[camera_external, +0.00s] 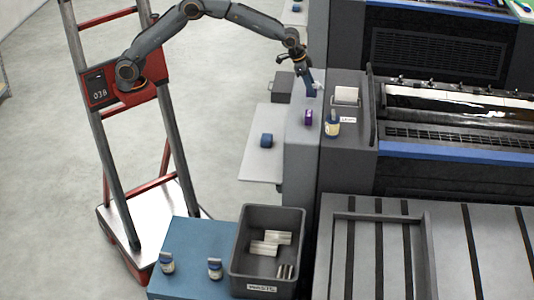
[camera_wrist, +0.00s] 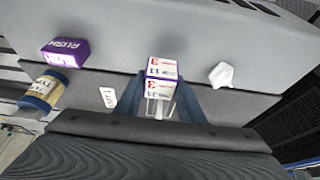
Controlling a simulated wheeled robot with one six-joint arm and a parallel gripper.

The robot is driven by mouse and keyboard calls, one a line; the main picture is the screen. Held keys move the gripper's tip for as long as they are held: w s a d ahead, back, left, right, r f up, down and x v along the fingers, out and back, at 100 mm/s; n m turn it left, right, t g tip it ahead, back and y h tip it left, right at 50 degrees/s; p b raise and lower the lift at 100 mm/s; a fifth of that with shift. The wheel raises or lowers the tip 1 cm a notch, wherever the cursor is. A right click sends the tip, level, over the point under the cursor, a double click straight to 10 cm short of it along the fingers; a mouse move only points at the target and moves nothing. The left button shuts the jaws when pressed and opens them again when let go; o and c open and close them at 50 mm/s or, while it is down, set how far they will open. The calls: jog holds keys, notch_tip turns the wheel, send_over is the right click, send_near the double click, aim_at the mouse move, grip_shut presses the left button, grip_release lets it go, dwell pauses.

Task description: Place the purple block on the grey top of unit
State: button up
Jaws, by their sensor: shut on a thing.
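A purple block (camera_external: 308,117) stands on the grey top of the unit (camera_external: 303,145), left of a small jar. In the wrist view the purple block (camera_wrist: 65,52) shows white lettering like "RUSH". My gripper (camera_external: 310,92) is over the same grey top, behind the purple block and apart from it. In the wrist view my gripper (camera_wrist: 161,88) is shut on a small white box with purple edges (camera_wrist: 162,70). This box is not clear in the external view. I cannot tell whether it touches the top.
The jar (camera_external: 332,124) stands close to the purple block. A white crumpled piece (camera_wrist: 222,74) lies right of my fingers. A dark blue block (camera_external: 266,140) sits on a light side shelf (camera_external: 257,165). A grey waste bin (camera_external: 240,270) and two jars are in front.

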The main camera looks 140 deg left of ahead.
jog(key=shift+f+p, duration=0.45)
jog(key=shift+f, duration=1)
jog(key=shift+f, duration=0.2)
jog(key=o, duration=1)
jog(key=shift+o, duration=0.2)
jog(key=shift+r, duration=0.1)
jog(key=shift+r, duration=0.3)
jog(key=b+v, duration=0.3)
jog(key=v, duration=0.8)
jog(key=shift+s+r, duration=0.15)
jog(key=shift+r, duration=0.1)
jog(key=shift+d, duration=0.1)
